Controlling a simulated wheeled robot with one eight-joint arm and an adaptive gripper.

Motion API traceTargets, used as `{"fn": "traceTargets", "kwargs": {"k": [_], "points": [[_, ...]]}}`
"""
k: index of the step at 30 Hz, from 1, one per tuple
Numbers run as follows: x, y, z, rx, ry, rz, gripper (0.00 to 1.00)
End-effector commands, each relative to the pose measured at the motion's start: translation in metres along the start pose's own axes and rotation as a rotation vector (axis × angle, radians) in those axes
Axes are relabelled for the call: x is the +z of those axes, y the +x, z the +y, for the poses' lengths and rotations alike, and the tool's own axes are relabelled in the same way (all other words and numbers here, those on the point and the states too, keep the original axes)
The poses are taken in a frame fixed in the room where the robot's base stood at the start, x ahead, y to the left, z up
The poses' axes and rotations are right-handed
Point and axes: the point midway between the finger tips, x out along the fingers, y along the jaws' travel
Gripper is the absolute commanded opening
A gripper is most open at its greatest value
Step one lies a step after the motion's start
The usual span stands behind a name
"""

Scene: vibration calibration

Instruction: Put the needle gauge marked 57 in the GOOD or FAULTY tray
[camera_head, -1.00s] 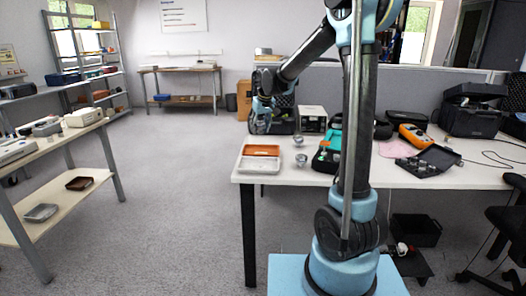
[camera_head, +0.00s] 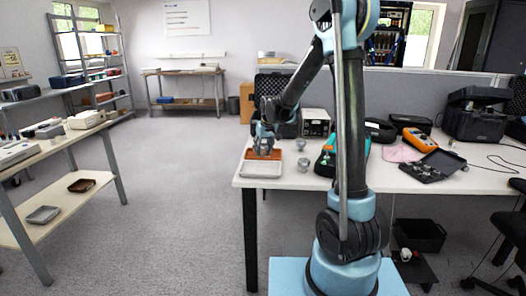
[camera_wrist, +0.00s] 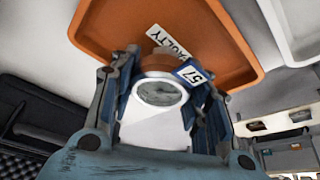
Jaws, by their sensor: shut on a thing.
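My gripper (camera_head: 264,152) is at the orange tray (camera_head: 277,154), on the far side of the white tray (camera_head: 261,170) on the white table. In the wrist view, my gripper (camera_wrist: 160,88) is shut on the needle gauge (camera_wrist: 158,95), a round dial with a pale rim and a blue-edged tag reading 57. The orange tray (camera_wrist: 105,28) lies beyond the gauge, its label partly covered but ending in "ULTY". The white tray's edge (camera_wrist: 290,35) shows at upper right. I cannot tell whether the gauge touches the tray floor. The needle's reading is too small to tell.
Two small round metal items (camera_head: 300,146) and (camera_head: 303,165) stand right of the trays. A box-shaped instrument (camera_head: 316,123) and an open black case (camera_head: 275,88) stand behind. An orange meter (camera_head: 418,140) lies farther right. The floor left of the table is clear.

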Motion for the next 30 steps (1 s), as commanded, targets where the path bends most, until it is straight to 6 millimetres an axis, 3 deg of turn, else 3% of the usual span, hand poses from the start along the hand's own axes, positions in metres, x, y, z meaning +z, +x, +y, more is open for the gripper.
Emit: {"fn": "traceTargets", "kwargs": {"k": [26,27,29,30], "points": [[0.006,0.022,-0.002,-0.008,-0.002,-0.015,0.12],[0.006,0.024,-0.002,-0.009,-0.002,-0.016,0.48],[0.005,0.026,-0.001,-0.009,-0.001,-0.017,0.62],[0.005,0.028,0.0,-0.01,0.0,-0.018,0.63]]}}
